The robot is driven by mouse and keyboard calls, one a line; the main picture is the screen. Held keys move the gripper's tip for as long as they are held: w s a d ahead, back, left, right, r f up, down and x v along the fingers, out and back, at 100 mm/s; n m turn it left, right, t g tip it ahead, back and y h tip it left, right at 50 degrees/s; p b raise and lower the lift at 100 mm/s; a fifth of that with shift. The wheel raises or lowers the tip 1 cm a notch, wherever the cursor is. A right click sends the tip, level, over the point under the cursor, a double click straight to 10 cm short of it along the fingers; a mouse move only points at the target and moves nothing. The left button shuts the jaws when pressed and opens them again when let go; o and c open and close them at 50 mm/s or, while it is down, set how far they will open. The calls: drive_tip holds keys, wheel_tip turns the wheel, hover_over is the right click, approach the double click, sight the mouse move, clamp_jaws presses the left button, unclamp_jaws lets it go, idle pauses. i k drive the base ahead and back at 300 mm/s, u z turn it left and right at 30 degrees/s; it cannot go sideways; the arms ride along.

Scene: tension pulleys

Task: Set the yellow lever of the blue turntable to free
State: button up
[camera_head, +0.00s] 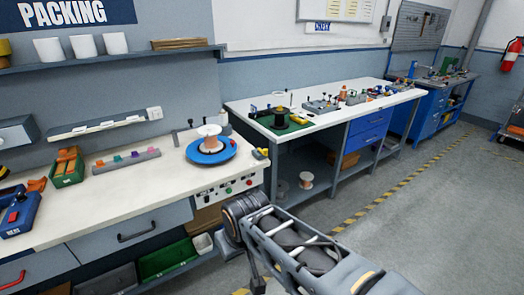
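The blue turntable (194,154) lies on the right end of the near white bench. A spool with white flanges and copper-coloured winding (210,139) stands upright on it. A small yellow piece, which looks like the lever (261,153), sits just right of the turntable at the bench's corner. It is too small to tell which setting it is in. My arm rises from the lower right to a joint in front of the bench's right end, below the turntable. From there a link runs down to the bottom edge. My gripper is not visible.
The near bench (110,195) also holds a grey strip with coloured pieces (126,160), a green bin (68,170) and a blue device (18,212). A control panel (228,188) is on its front. A second bench (330,122) stands beyond a gap.

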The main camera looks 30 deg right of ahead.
sight(264, 151)
drive_tip(key=u, duration=0.05)
drive_tip(key=k, duration=0.5)
drive_tip(key=z, duration=1.05)
drive_tip(key=i, duration=1.45)
drive_tip(key=u, duration=0.8)
